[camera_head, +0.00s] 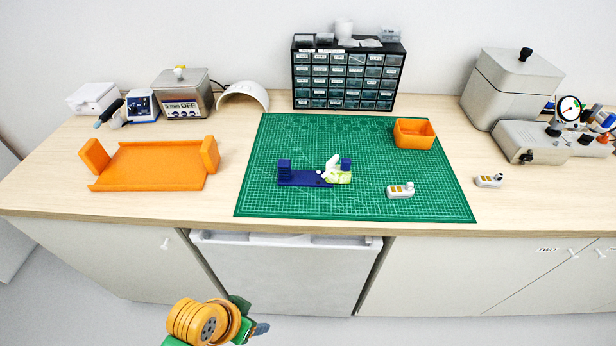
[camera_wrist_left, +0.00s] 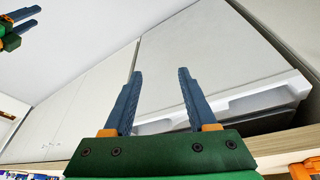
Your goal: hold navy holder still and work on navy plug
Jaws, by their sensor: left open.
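The navy holder (camera_head: 305,179) lies on the green mat, a flat plate with a raised block at each end. A white and pale yellow-green piece (camera_head: 338,173) sits at its right end, partly hiding it. I cannot tell a separate navy plug from the holder. My left gripper (camera_head: 263,328) is low in front of the bench, well away from the holder. In the left wrist view its two fingers (camera_wrist_left: 158,75) are spread with nothing between them. Another gripper (camera_wrist_left: 22,20), likely my right one, shows at the top left corner there; its jaw state is unclear.
The green mat (camera_head: 270,140) also bears an orange bin (camera_head: 414,134) and a small white device (camera_head: 400,191). A similar device (camera_head: 489,181) lies right of the mat. An orange holder (camera_head: 150,165) stands left. A drawer cabinet (camera_head: 348,75) stands behind. The mat's front is mostly clear.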

